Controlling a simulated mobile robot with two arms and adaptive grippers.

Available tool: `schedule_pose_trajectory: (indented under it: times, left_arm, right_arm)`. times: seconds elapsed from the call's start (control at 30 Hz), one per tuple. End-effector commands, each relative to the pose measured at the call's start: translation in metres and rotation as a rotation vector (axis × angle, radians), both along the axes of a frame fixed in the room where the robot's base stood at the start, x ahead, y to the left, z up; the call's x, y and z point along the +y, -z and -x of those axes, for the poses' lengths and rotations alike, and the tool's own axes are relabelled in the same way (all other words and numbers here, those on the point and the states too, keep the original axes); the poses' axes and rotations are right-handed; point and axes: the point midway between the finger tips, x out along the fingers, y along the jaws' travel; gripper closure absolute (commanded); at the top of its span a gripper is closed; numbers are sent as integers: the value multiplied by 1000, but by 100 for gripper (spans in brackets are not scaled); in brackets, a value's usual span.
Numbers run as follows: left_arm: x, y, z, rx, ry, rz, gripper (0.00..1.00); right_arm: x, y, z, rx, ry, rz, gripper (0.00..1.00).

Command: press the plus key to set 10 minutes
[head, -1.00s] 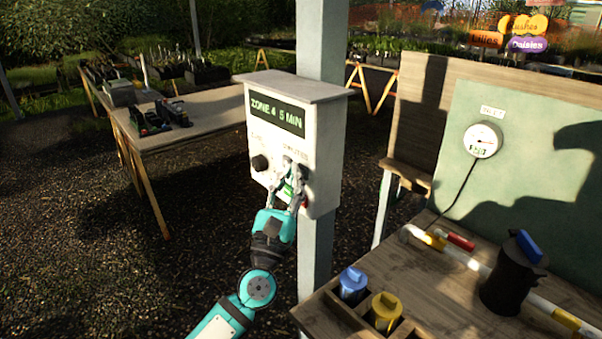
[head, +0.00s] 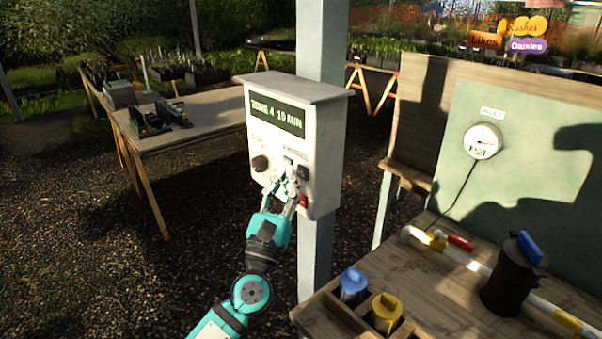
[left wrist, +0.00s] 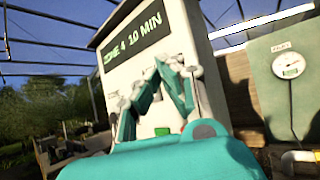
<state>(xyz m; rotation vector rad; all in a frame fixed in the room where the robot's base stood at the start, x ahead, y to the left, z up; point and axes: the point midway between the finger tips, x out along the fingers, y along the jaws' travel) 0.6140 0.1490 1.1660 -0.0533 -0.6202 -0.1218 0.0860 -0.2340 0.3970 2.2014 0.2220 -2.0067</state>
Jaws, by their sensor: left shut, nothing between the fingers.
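The control box (head: 325,135) is mounted on a grey post. Its display (head: 277,113) reads "ZONE 4 10 MIN", and the display also shows in the left wrist view (left wrist: 131,42). A black round knob (head: 260,163) sits at the left of its face. A dark key (head: 303,172) shows at the right, and a red key (head: 303,201) below it. My left gripper (head: 286,181) is shut and empty in front of the keys and hides part of them. A green key (left wrist: 162,132) shows between its fingers in the left wrist view. I cannot tell whether the fingertips touch the box.
A round gauge (head: 482,141) hangs on the green board. A table (head: 205,122) stands behind at left.

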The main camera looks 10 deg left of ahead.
Motion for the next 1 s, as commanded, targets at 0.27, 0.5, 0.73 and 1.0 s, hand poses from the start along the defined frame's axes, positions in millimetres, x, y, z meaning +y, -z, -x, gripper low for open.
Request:
schedule_pose_trajectory:
  times: [0.27,0.5,0.73,1.0]
  left_arm:
    - [1,0,1,0,-1,-1,100]
    - [13,0,17,1,0,-2,100]
    - [27,1,34,1,0,-2,100]
    - [31,0,40,0,0,-1,100]
  right_arm:
    - [0,0,0,0,0,0,60]
    - [0,-2,0,0,0,0,60]
    - [0,-2,0,0,0,0,60]
    - [-2,-2,0,1,-1,2,60]
